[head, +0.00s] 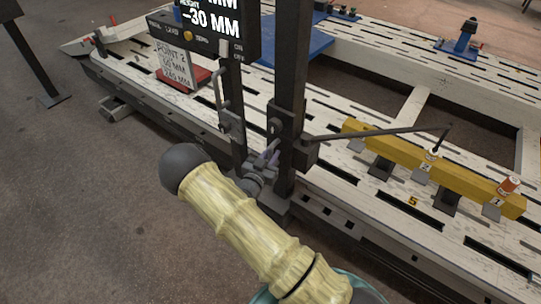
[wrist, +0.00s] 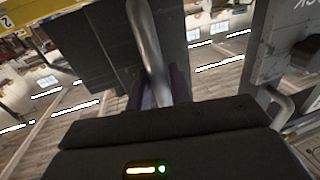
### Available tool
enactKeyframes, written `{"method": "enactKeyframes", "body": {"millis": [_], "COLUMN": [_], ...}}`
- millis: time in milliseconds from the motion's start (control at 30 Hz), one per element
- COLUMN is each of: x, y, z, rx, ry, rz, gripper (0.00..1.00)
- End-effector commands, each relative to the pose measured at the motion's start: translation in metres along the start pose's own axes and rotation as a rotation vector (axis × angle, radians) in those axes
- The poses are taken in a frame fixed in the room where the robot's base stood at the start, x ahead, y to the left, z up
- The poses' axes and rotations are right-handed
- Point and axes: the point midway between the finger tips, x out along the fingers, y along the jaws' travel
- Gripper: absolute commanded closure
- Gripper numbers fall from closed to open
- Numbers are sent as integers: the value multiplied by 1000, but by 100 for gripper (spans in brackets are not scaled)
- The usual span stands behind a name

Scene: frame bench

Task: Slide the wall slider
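The slider (head: 306,153) is a dark block around an upright dark post (head: 290,70), with a long thin pointer arm reaching right over the bench. A grey metal handle bar on it runs up the wrist view (wrist: 147,38). My gripper (head: 264,163) is at the near side of the slider, low on the post. In the wrist view its purple fingers (wrist: 160,88) stand on both sides of the handle bar and appear closed against it. The exact finger contact is partly hidden by the gripper body.
A second post with a display box (head: 205,30), reading "-30 MM", and a pale handle stands just left of my gripper. A yellow beam (head: 400,155) with small targets lies on the slotted bench (head: 345,185) under the pointer arm. Open floor (head: 90,210) is at the left.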

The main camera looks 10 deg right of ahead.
Motion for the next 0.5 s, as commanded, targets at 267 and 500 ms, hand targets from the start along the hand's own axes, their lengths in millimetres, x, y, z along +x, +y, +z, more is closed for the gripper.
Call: {"method": "enactKeyframes", "body": {"millis": [267,500], "x": [0,0], "y": [0,0], "z": [0,-14], "rx": [0,1], "ry": [0,0], "rz": [0,0], "gripper": [100,100]}}
